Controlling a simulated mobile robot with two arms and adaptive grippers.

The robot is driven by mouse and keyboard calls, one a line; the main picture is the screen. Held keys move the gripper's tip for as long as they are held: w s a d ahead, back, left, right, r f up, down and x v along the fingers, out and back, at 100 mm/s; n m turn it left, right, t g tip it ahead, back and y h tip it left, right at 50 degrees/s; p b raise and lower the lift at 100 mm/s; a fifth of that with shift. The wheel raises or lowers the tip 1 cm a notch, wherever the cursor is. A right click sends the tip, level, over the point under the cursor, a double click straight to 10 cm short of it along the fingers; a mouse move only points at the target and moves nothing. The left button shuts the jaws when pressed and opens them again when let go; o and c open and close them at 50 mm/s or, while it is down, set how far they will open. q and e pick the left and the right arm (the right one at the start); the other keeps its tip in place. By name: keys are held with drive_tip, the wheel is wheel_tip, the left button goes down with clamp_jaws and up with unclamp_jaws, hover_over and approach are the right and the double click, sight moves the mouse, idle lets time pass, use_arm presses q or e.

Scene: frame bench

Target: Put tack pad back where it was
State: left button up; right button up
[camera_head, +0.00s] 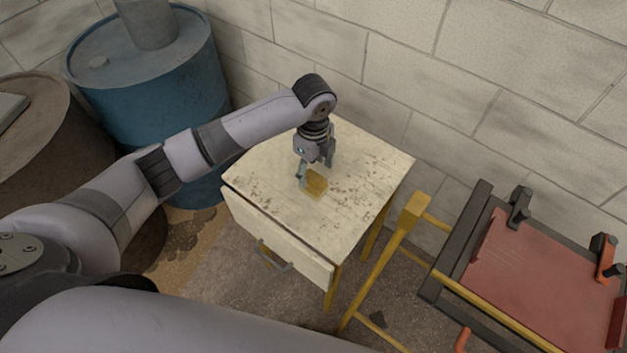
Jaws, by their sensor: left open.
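A small yellow-brown block, which looks like the tack pad (316,184), rests on the worn cream top of a small cabinet (350,205). My left gripper (314,171) points down over the cabinet top, right at the pad. Its fingers are open, one to the left of the pad and one behind it on the right. I cannot tell whether the fingers touch the pad. My right gripper is not in view.
A yellow-framed bench with a red panel (545,270) and clamps (520,206) stands at the right. A blue barrel (160,90) stands behind at the left. A block wall (430,80) closes off the back.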

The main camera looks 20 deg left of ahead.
sight(314, 175)
use_arm(q)
wheel_tip(314, 175, up, 6)
drive_tip(key=shift+f+b, duration=0.25)
drive_tip(key=shift+b, duration=0.15)
